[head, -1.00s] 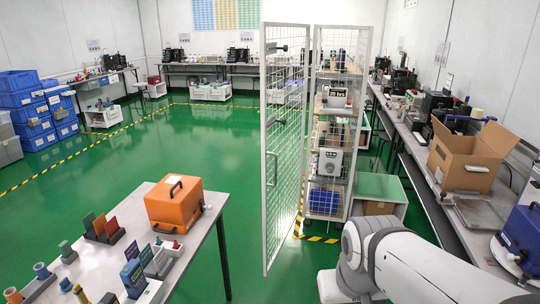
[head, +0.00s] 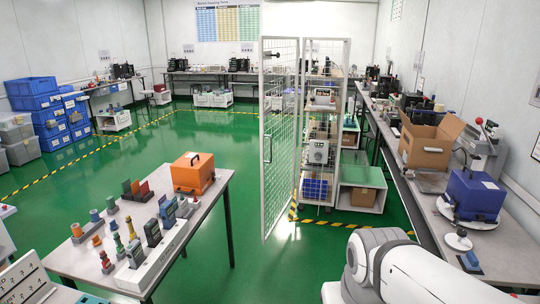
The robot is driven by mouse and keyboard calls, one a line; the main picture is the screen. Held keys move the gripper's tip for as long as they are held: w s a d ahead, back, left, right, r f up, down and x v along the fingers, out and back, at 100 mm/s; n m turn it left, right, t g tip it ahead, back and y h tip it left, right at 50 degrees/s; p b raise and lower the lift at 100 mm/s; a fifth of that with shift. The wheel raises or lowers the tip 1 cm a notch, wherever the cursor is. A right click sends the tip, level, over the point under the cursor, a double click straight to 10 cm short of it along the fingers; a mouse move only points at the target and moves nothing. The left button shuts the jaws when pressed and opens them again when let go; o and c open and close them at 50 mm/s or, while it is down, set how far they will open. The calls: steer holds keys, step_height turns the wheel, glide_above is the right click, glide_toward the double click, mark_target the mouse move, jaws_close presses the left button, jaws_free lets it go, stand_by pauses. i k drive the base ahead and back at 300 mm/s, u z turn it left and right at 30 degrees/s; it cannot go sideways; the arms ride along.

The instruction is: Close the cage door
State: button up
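The cage door (head: 281,150) is a tall white frame with wire mesh, standing open and swung out toward me. Its dark handle (head: 267,148) is on the near upright edge. The cage (head: 345,95) behind it, to the right, holds shelves with a grey instrument (head: 318,151), a blue basket (head: 314,189) and other items. The door's mesh covers part of the left side of the shelves. My white arm enters at the lower right, well apart from the door. My gripper is outside the view.
A table with an orange case (head: 192,174) and several testers stands at the left. A long bench (head: 420,200) with a cardboard box (head: 424,145) and a blue case (head: 475,194) runs along the right. Green floor (head: 290,265) is clear before the door.

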mark_target(261, 38)
steer(key=z, duration=0.65)
steer(key=i, duration=2.25)
steer(key=u, duration=0.7)
steer(key=k, duration=0.4)
steer(key=u, duration=0.35)
steer(key=i, duration=0.4)
steer(key=z, duration=0.2)
